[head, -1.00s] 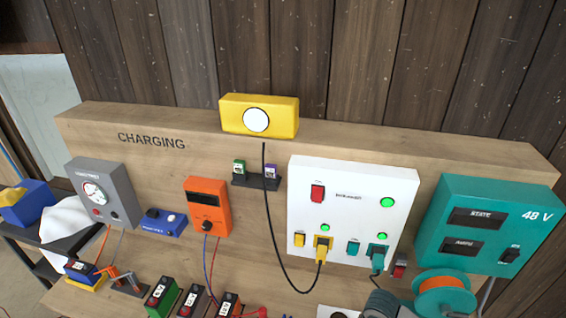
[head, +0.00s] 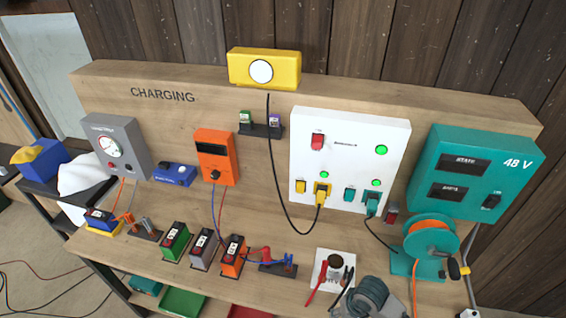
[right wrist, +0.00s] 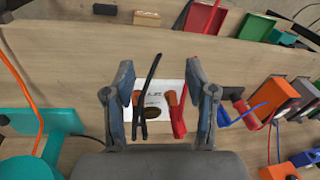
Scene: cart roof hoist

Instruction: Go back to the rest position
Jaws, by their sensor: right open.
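My right gripper (right wrist: 160,78) is open, with its two grey fingers spread in the right wrist view. Between and beyond the fingers is a white plate (right wrist: 151,90) with a dark round part, a black handle (right wrist: 149,85) and a red handle (right wrist: 179,115). I cannot tell whether the fingers touch them; nothing is clearly gripped. In the head view my right wrist (head: 370,298) is at the bottom, just right of the white plate (head: 322,282). My left gripper is not in view.
Battery blocks, green (head: 174,241), grey (head: 203,249) and orange (head: 233,256), stand on the bench. An orange cable reel (head: 431,241) stands right of my wrist, below the teal 48 V box (head: 470,170).

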